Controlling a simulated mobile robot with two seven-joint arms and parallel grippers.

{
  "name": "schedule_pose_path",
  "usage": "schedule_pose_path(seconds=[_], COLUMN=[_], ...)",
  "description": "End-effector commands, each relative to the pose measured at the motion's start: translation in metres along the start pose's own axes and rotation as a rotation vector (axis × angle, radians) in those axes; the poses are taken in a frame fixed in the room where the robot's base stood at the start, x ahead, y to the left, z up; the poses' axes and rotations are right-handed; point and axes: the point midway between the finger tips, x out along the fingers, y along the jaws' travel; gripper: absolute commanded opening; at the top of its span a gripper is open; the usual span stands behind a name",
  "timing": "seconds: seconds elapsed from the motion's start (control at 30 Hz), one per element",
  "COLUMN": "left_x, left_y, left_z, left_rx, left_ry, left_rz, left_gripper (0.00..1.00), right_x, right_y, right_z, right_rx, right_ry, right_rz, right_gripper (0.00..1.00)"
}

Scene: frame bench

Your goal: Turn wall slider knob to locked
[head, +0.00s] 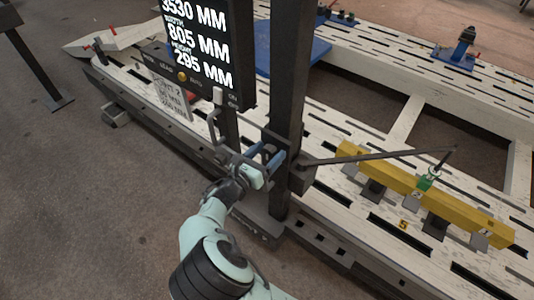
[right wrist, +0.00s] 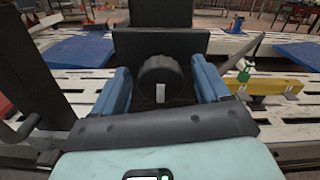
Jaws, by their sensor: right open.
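The slider knob (right wrist: 160,72) is a dark round knob with a white mark on its lower face, in the middle of the right wrist view. It sits in front of a black block on the post. My right gripper (head: 266,155) is open at the dark upright post (head: 290,90) in the head view. In the right wrist view its blue fingers (right wrist: 161,78) stand on either side of the knob, with a visible gap on each side. In the head view the knob is hidden by the gripper and post. My left gripper is not in view.
A display panel (head: 205,45) with measurements hangs left of the post. A thin dark arm reaches right from the post over a yellow beam (head: 400,184) on the slotted white bench (head: 350,115). A grey handle (head: 214,118) is close left of my gripper.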

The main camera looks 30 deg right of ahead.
Motion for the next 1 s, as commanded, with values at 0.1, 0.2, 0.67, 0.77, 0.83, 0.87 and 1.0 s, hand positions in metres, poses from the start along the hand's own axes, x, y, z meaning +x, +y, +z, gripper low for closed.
schedule_pose_path(seconds=[0.1,0.2,0.67,0.77,0.83,0.87,1.0], left_x=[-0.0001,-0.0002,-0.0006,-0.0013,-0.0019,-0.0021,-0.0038], left_y=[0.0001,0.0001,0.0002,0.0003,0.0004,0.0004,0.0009], left_z=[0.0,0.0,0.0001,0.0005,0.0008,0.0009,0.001], left_rx=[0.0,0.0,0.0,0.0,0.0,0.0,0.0], left_ry=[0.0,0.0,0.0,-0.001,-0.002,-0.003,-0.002], left_rz=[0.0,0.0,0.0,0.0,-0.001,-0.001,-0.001], left_gripper=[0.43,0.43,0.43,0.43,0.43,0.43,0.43], right_x=[0.0004,0.0003,-0.0001,-0.0002,-0.0002,-0.0003,-0.0002], right_y=[0.0,0.0,-0.0001,-0.0003,-0.0004,-0.0005,-0.001], right_z=[0.0001,0.0001,0.0,0.0001,0.0002,0.0002,0.0001], right_rx=[0.001,0.001,0.022,0.054,0.089,0.106,0.209], right_ry=[0.0,0.0,0.001,0.001,0.001,0.001,0.001], right_rz=[0.0,0.0,-0.001,0.0,0.0,-0.001,-0.001], right_gripper=[0.76,0.76,0.23,0.23,0.23,0.23,0.23])
